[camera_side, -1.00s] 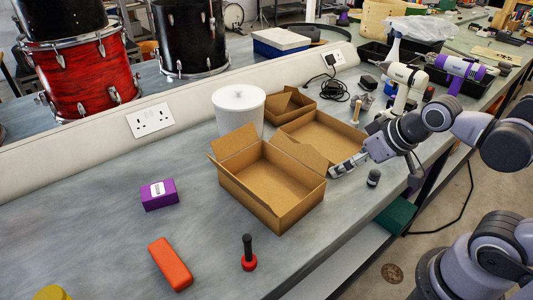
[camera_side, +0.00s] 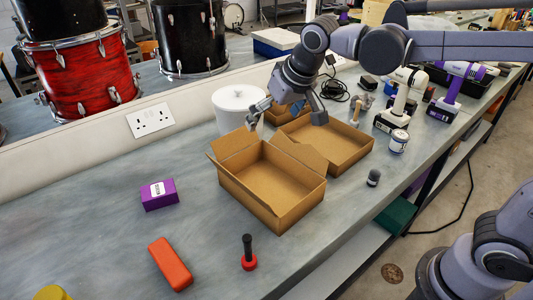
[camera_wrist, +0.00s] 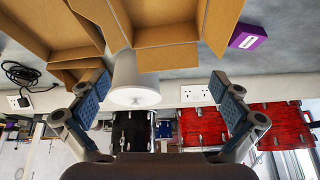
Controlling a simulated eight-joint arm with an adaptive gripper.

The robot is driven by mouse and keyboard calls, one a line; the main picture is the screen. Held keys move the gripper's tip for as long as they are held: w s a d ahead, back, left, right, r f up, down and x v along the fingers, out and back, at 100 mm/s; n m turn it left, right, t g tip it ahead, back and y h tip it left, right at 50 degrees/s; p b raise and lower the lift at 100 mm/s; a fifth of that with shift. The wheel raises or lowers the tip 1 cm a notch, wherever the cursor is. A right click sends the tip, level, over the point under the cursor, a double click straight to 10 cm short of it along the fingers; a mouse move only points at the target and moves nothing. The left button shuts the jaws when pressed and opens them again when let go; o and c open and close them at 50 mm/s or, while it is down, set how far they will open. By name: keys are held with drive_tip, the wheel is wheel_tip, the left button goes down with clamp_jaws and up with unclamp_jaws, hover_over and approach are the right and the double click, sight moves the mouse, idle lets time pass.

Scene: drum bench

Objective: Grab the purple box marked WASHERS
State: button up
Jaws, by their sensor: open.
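The purple box (camera_side: 159,195) with a white label lies on the bench at the left in the side view, left of the open cardboard box. It also shows in the wrist view at the upper right as a purple box (camera_wrist: 248,36); its label text is too small to read surely. My gripper (camera_side: 286,115) is open and empty, raised above the cardboard boxes near the white lidded tub (camera_side: 238,108). In the wrist view the fingers of my gripper (camera_wrist: 160,95) are spread wide with the white tub showing between them. The purple box is well apart from my gripper.
An open cardboard box (camera_side: 232,188) stands between my gripper and the purple box, with another cardboard box (camera_side: 345,147) behind it. The bench around the purple box is clear.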

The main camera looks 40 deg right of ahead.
drive_tip(key=shift+m+g, duration=0.4)
drive_tip(key=w+a+f, duration=0.1)
drive_tip(key=w+a, duration=0.2)
drive_tip(key=a, duration=0.1)
drive_tip(key=w+a, duration=0.3)
drive_tip(key=a, duration=0.1)
drive_tip(key=w+a+f, duration=0.1)
drive_tip(key=w+a, duration=0.2)
drive_tip(key=a, duration=0.1)
drive_tip(key=shift+w+a+f, duration=0.2)
drive_tip(key=shift+f, duration=0.15)
drive_tip(key=m+h, duration=0.1)
approach(158, 190)
drive_tip(key=shift+g, duration=0.3)
drive_tip(key=x, duration=1)
drive_tip(key=shift+w+f, duration=0.15)
drive_tip(key=shift+w, duration=0.25)
drive_tip(key=c, duration=1.1)
